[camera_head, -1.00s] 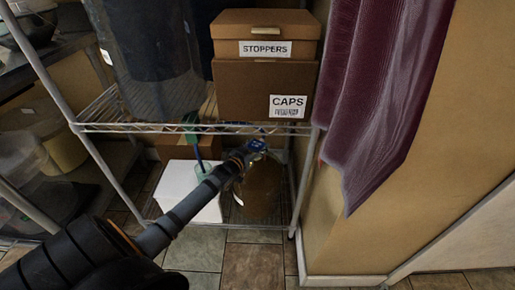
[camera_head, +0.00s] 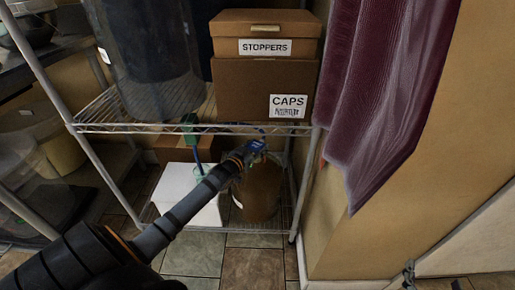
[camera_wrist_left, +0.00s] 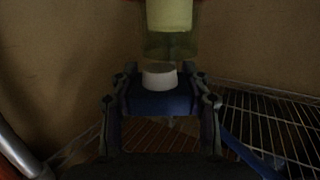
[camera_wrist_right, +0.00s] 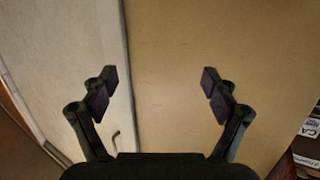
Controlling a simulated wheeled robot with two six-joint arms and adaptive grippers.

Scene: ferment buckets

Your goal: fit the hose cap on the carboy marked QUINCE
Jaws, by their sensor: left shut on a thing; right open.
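My left gripper (camera_head: 250,150) reaches from the left under the wire shelf. It is shut on the blue hose cap (camera_wrist_left: 160,103), whose blue also shows in the head view (camera_head: 256,146). A white round piece (camera_wrist_left: 160,76) shows just beyond the blue part. A brown carboy (camera_head: 260,192) stands on the lower shelf, below and right of this gripper; the gripper partly hides it. No QUINCE mark is readable. My right gripper (camera_wrist_right: 157,85) is open and empty, facing a plain tan surface. Its fingertips seem to show at the head view's bottom right corner.
Boxes marked STOPPERS (camera_head: 265,47) and CAPS (camera_head: 289,106) stand on the shelf above. A white box (camera_head: 187,190) stands left of the carboy, with a blue hose (camera_head: 198,160) and a green piece (camera_head: 189,124) above it. A maroon cloth (camera_head: 390,90) hangs at right, beside a wall.

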